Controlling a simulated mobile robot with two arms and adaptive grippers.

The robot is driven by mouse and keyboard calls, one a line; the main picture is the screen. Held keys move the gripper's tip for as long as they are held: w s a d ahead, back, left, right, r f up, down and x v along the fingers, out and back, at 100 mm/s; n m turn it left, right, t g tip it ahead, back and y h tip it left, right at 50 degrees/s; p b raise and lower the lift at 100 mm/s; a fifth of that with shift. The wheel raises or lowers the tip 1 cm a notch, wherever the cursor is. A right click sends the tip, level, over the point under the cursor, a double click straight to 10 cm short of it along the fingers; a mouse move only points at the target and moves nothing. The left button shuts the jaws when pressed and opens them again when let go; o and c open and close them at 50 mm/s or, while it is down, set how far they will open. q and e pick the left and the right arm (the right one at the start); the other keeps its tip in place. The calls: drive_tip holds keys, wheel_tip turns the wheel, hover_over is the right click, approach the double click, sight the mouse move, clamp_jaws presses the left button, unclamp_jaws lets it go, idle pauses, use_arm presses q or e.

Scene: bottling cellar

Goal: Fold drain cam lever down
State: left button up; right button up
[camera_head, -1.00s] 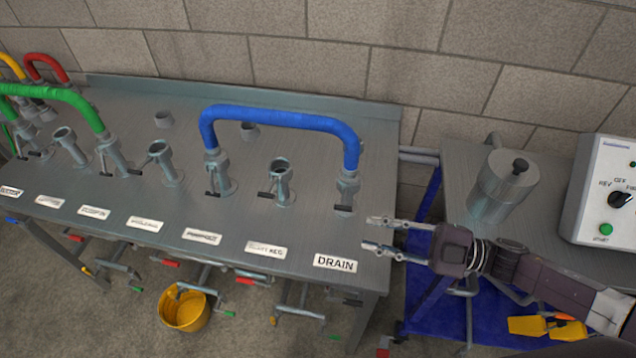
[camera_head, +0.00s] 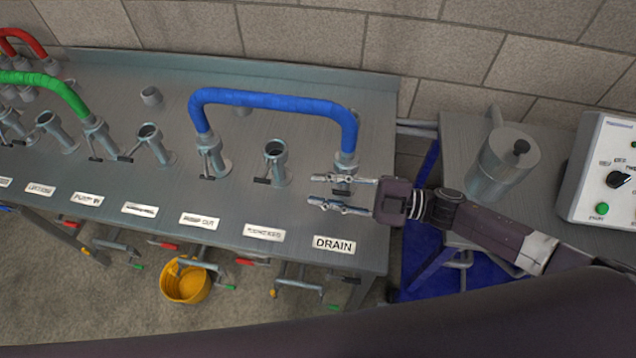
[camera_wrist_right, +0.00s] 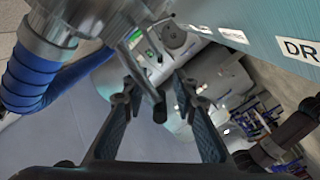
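The drain coupling (camera_head: 346,163) is a grey metal fitting at the right end of the blue hose, behind the DRAIN label (camera_head: 334,245). My right gripper (camera_head: 313,190) reaches in from the right, just in front of this coupling, its two fingers apart and pointing left. In the right wrist view, the drain cam lever (camera_wrist_right: 147,82) is a thin bar with a dark end, hanging between the open fingers (camera_wrist_right: 155,78). It is not clear whether a finger touches it. The coupling (camera_wrist_right: 50,38) is at upper left there. My left gripper is not in view.
The blue hose (camera_head: 270,100) arches over the bench (camera_head: 300,215) to another coupling. A bare stub (camera_head: 276,160) with its own lever stands left of the drain. A metal jug (camera_head: 505,160) and a control box (camera_head: 605,170) stand to the right.

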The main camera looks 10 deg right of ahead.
drive_tip(key=shift+w+a, duration=0.2)
drive_tip(key=shift+a, duration=0.4)
drive_tip(key=shift+c, duration=0.8)
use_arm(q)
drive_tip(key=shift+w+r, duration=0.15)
use_arm(e)
clamp_jaws()
drive_tip(key=shift+f, duration=0.1)
